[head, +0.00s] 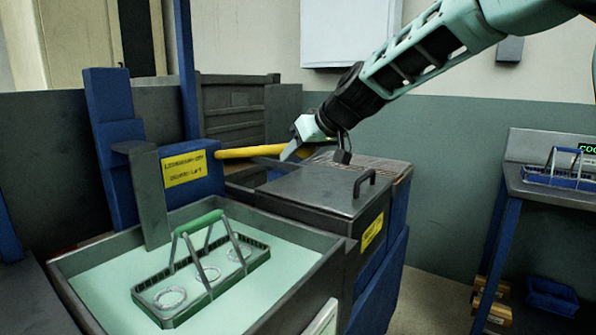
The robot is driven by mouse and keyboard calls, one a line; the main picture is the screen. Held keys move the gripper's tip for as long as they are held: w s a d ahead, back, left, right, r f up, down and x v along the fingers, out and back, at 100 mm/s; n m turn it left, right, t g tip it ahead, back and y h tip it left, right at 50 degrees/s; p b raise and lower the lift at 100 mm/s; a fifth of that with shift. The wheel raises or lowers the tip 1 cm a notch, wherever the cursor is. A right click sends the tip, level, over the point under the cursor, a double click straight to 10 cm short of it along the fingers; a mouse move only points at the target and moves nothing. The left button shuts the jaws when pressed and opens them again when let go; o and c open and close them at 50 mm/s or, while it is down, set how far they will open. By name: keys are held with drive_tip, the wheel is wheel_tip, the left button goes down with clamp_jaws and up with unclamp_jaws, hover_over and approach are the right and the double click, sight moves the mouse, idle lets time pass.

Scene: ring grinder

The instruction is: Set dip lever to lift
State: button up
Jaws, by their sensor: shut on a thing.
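The dip lever (245,152) is a yellow bar that sticks out to the right from a blue housing (200,177) with a yellow label, whose text is too blurred to read surely. The lever lies near level. My gripper (298,146) comes down from the upper right and is shut on the lever's right end. The lever's tip is partly hidden by the gripper. A basket (198,275) with a green handle holds several rings and sits in the pale green liquid of an open tank (105,298), below the lever.
A dark lidded box (318,185) with a handle stands right of the tank, under my gripper. Blue posts (108,150) rise behind the tank. A bench (560,192) with a blue rack (560,175) stands at far right.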

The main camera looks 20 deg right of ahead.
wheel_tip(320, 180, down, 6)
drive_tip(key=t+y+b, duration=0.1)
drive_tip(key=b, duration=1)
drive_tip(key=shift+s+d+b, duration=0.15)
drive_tip(key=shift+s+b, duration=0.05)
drive_tip(key=shift+b, duration=0.1)
wheel_tip(320, 180, down, 3)
drive_tip(key=b, duration=0.5)
drive_tip(key=shift+f+t+b, duration=0.1)
drive_tip(key=shift+t+b, duration=0.2)
drive_tip(key=shift+b, duration=0.1)
drive_tip(key=shift+w, duration=0.1)
drive_tip(key=o, duration=1.4)
drive_tip(key=shift+c, duration=0.2)
drive_tip(key=p+v, duration=0.2)
drive_tip(key=v, duration=1.5)
